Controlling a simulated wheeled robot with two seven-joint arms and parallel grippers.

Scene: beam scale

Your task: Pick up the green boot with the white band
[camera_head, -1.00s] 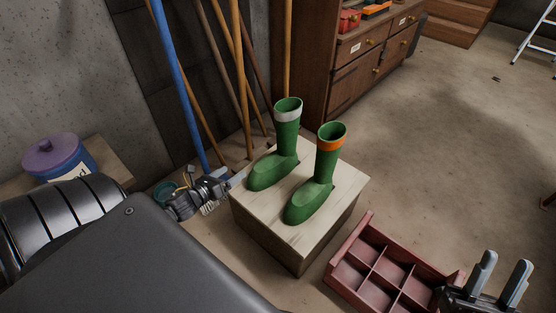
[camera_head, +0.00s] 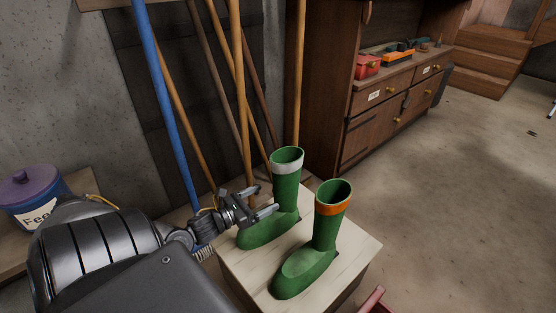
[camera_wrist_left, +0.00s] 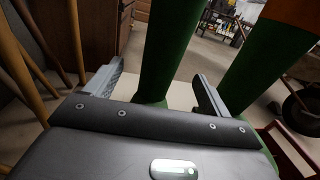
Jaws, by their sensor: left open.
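The green boot with the white band (camera_head: 286,192) stands upright on a pale wooden box (camera_head: 347,258). A second green boot with an orange band (camera_head: 325,230) stands upright to its right. My left gripper (camera_head: 266,200) is open, close to the left side of the white-banded boot's shaft. In the left wrist view the white-banded boot's shaft (camera_wrist_left: 167,50) rises between the open fingers, slightly ahead of them; contact cannot be told. The orange-banded boot (camera_wrist_left: 262,62) is to the right, outside the fingers. My right gripper is out of view.
Several poles, one blue (camera_head: 166,105), lean on the wall behind the box. A blue tub with a purple lid (camera_head: 28,190) stands at the left. A wooden cabinet (camera_head: 375,130) is at the back. A red tray's edge (camera_head: 371,301) shows at the bottom.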

